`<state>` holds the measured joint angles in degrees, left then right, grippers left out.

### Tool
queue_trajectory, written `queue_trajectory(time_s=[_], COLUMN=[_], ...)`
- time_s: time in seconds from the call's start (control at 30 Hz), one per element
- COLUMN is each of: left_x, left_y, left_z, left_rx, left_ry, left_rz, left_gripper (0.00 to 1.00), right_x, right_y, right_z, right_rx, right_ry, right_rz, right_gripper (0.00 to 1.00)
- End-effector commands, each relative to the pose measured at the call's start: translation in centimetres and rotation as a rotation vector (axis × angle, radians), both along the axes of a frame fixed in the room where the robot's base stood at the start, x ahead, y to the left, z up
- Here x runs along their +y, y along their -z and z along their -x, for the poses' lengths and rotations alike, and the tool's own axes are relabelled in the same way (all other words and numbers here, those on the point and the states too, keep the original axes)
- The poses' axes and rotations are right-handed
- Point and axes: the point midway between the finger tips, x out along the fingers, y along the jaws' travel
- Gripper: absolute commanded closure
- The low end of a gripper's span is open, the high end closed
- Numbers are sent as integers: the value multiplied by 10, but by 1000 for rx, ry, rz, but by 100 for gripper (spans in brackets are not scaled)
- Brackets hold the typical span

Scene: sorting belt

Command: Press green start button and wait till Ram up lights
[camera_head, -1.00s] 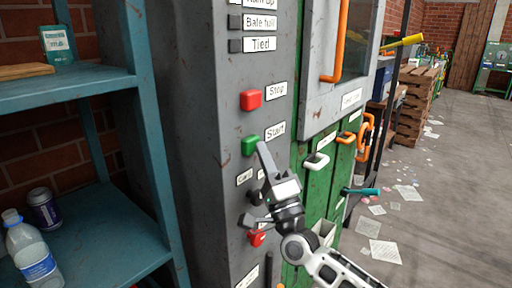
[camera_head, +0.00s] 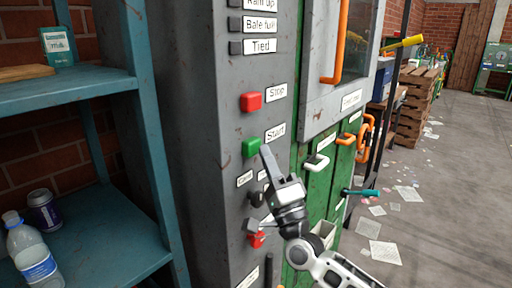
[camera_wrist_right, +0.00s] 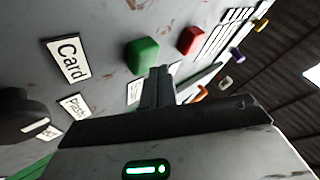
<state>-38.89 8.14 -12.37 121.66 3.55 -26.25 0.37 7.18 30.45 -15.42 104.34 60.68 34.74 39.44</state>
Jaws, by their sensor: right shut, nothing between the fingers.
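The green start button (camera_head: 251,147) sticks out of the grey panel beside the "Start" label (camera_head: 275,133). It also shows in the right wrist view (camera_wrist_right: 142,55). My right gripper (camera_head: 266,152) is shut and empty, its fingertips just to the right of the green button. In the right wrist view the shut fingers (camera_wrist_right: 160,75) appear beside the button; I cannot tell whether they touch it. The "Ram up" label (camera_head: 262,4) is cut by the top edge, and the small indicator (camera_head: 234,3) beside it looks dark. My left gripper is not in view.
A red stop button (camera_head: 251,102) sits above the green one. A dark knob (camera_head: 256,198) and another red control (camera_head: 257,240) are below. Orange handles (camera_head: 342,45) are on the green machine at right. A teal shelf (camera_head: 110,235) stands at left.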

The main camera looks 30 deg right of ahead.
Motion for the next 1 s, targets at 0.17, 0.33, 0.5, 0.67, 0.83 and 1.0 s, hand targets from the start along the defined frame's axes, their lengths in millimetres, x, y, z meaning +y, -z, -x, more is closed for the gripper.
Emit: queue_trajectory(time_s=[0.17, 0.33, 0.5, 0.67, 0.83, 1.0], left_x=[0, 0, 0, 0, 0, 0], left_y=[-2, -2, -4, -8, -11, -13], left_z=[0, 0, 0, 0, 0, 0], left_rx=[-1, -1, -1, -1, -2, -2], left_ry=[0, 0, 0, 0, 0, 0], left_rz=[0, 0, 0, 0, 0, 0], left_gripper=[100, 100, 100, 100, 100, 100], right_x=[-3, -3, -4, -10, -17, -21], right_y=[-1, -1, 0, -1, 0, 0], right_z=[7, 7, 10, 24, 40, 51], right_rx=[-1, -1, 0, 1, 2, 0], right_ry=[1, 1, 1, 1, 2, 1], right_rz=[0, 0, 1, 3, 1, 2], right_gripper=[100, 100, 100, 100, 100, 100])
